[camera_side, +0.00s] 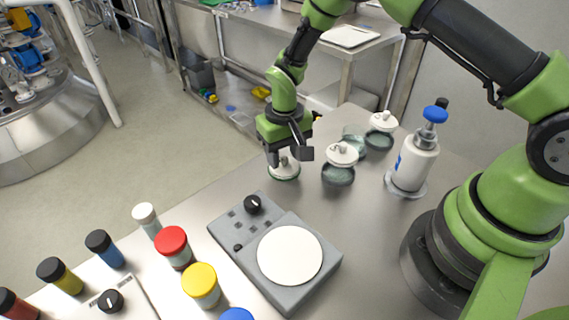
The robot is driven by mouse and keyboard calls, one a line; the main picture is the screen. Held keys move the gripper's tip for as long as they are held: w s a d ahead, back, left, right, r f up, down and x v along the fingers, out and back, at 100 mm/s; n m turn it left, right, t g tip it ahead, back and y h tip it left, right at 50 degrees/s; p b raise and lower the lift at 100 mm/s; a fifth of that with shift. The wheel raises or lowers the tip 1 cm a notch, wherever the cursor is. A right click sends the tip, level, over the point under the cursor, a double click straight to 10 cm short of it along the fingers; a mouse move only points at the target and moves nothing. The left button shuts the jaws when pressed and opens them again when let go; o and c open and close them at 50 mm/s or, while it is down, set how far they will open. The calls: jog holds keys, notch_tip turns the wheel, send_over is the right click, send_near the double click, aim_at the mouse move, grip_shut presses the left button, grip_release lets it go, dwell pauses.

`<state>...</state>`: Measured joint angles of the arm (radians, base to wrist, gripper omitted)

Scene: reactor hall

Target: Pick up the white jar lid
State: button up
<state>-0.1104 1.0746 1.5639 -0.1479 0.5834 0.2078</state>
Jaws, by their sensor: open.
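My gripper (289,157) is open and pointing down over a small glass dish or jar with a white knobbed lid (284,167). The fingers are at about the height of the knob, one to each side of it in this view; I cannot tell whether they touch it. A second white knobbed lid (342,155) sits on a dark-looking glass jar (338,175) to the right. A third white knobbed lid (382,122) sits on another glass jar (379,140) farther back. Part of the near lid is hidden by my gripper.
A white bottle with a blue cap (412,160) stands right of the jars. A grey hotplate or stirrer with a round white top (290,255) stands in front. Several colour-capped vials, including a red-capped one (172,242), stand at front left. The steel table's left edge is near the gripper.

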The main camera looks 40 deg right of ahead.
jog(key=shift+f, duration=0.55)
grip_shut()
jog(key=shift+r, duration=0.1)
